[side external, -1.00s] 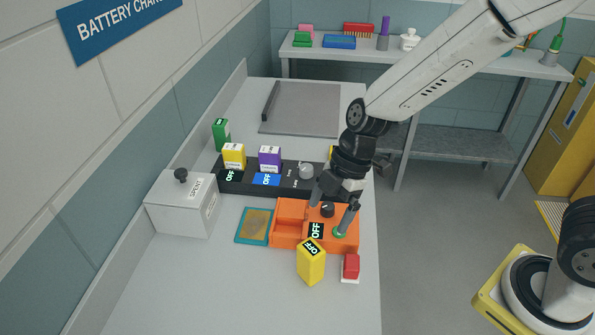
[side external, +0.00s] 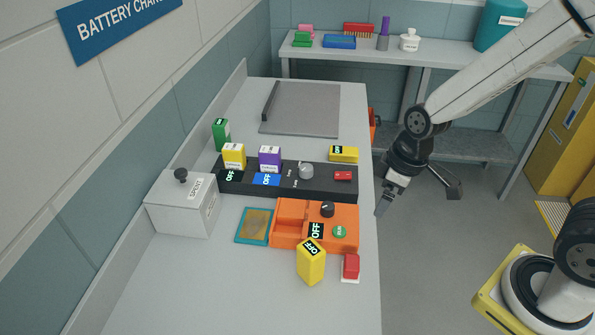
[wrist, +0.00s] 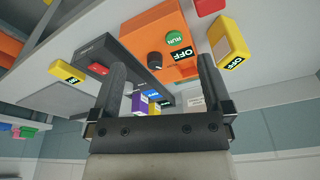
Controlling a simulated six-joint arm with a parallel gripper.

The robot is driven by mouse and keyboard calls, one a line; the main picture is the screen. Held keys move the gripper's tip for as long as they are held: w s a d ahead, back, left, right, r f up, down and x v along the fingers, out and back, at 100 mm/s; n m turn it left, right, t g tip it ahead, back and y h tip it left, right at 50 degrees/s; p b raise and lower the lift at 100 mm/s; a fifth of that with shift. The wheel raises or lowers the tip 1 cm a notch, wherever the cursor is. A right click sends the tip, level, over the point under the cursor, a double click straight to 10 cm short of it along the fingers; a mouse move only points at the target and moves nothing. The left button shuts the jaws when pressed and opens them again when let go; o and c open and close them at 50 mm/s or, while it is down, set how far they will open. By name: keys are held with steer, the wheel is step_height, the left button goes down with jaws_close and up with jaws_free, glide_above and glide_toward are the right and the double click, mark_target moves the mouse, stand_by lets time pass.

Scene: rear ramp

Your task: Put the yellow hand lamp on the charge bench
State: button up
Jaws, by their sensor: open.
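I cannot make out a clear hand lamp. The yellow things on the charge bench (side external: 200,285) are an upright block marked OFF (side external: 311,263) at the front, a flat OFF block (side external: 344,154) at the black charger's far right end, and a yellow-topped battery (side external: 233,156) in that charger. The front block also shows in the wrist view (wrist: 228,42), as does the flat one (wrist: 66,72). My gripper (side external: 384,205) points down just beyond the bench's right edge. In the wrist view my gripper (wrist: 162,75) is open, with nothing between its fingers.
An orange charger (side external: 285,237) with a knob and green RUN button, a red block (side external: 351,267) and a grey SPENT box (side external: 182,205) stand on the bench. A grey mat (side external: 302,108) lies clear behind. A shelf (side external: 450,70) stands at the back.

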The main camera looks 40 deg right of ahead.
steer(key=d+m, duration=0.1)
steer(key=s+d+m, duration=0.1)
steer(key=m, duration=0.1)
steer(key=s+d+m+h, duration=0.1)
steer(key=m, duration=0.1)
steer(key=shift+d+t, duration=0.25)
steer(key=shift+t, duration=0.05)
